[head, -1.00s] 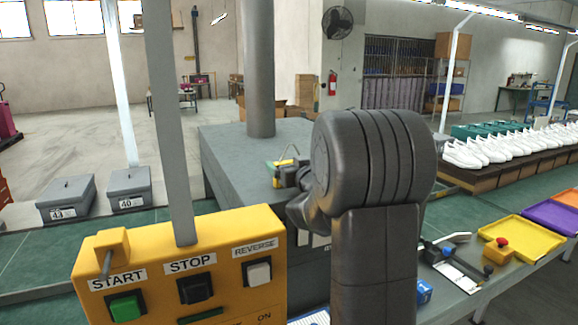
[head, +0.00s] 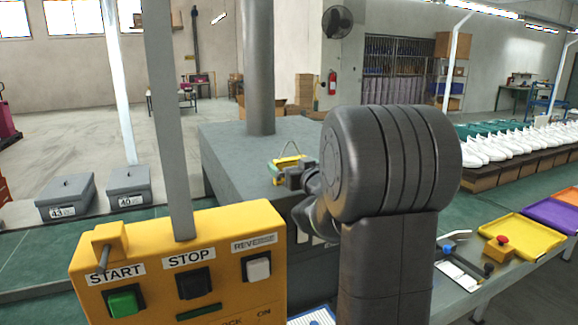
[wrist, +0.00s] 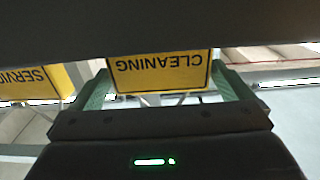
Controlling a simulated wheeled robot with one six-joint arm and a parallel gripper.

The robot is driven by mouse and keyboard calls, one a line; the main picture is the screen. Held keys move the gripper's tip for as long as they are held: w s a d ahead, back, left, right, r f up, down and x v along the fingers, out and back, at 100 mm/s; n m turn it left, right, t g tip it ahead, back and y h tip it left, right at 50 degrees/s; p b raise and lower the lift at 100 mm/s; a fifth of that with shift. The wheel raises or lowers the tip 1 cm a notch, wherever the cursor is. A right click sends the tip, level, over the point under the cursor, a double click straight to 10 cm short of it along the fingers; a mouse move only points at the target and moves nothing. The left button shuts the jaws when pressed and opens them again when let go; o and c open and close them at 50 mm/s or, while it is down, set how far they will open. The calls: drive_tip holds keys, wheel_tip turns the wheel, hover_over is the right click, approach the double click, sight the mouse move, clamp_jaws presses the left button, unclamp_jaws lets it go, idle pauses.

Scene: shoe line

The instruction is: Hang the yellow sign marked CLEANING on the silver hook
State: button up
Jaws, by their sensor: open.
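The yellow sign marked CLEANING (wrist: 160,72) shows upside down in the wrist view, between the two green fingers of my gripper (wrist: 163,88). The fingers are open, one on each side of the sign, and I cannot tell whether they touch it. In the head view a small yellow piece with a thin wire loop (head: 289,160) shows at my gripper (head: 283,172); its lettering is too small to read. I cannot make out the silver hook in either view.
A second yellow sign, lettered SERVIC and cut off (wrist: 38,82), is left of the fingers in the wrist view. A yellow START/STOP panel (head: 215,235) stands in front in the head view. A grey block (head: 225,150) is behind my gripper. Yellow tray (head: 530,236) lies right.

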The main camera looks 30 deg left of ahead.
sight(292, 161)
drive_tip(key=b+v, duration=0.1)
drive_tip(key=v, duration=1)
drive_tip(key=shift+r, duration=0.15)
drive_tip(key=shift+a, duration=0.15)
drive_tip(key=p+x, duration=0.2)
drive_tip(key=x, duration=1.2)
drive_tip(key=shift+w, duration=0.1)
drive_tip(key=shift+r, duration=0.45)
